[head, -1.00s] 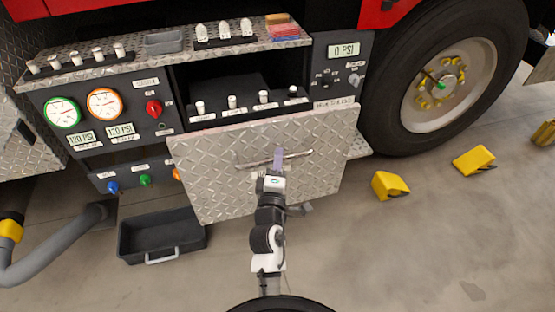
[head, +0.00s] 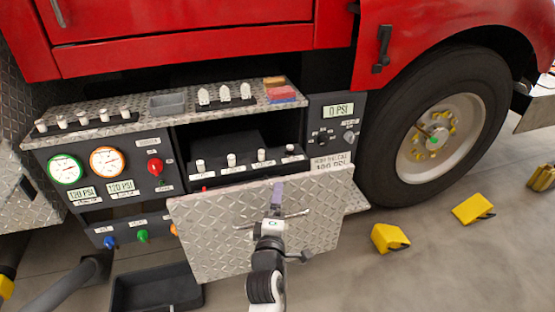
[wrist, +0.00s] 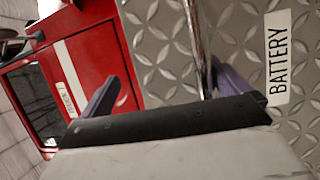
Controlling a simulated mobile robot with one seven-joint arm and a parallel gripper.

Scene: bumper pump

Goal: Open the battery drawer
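The battery drawer's front (head: 215,235) is a diamond-plate panel, marked BATTERY in the wrist view (wrist: 278,57). In the head view it stands out from the pump panel, with its top edge below the dark recess. Its metal bar handle (head: 298,214) crosses the middle of the front. My gripper (head: 277,192) is at this handle and hides its centre. In the wrist view, the purple fingers of my gripper (wrist: 160,88) are spread wide. The handle bar (wrist: 198,40) runs between them, close beside the right finger and well apart from the left one.
A black bin (head: 155,289) sits on the floor to the left of the drawer. Two yellow wheel chocks (head: 389,238) (head: 472,209) lie to the right, by the truck's wheel (head: 435,140). Gauges (head: 65,169) and knobs are left above the drawer. Floor at right front is clear.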

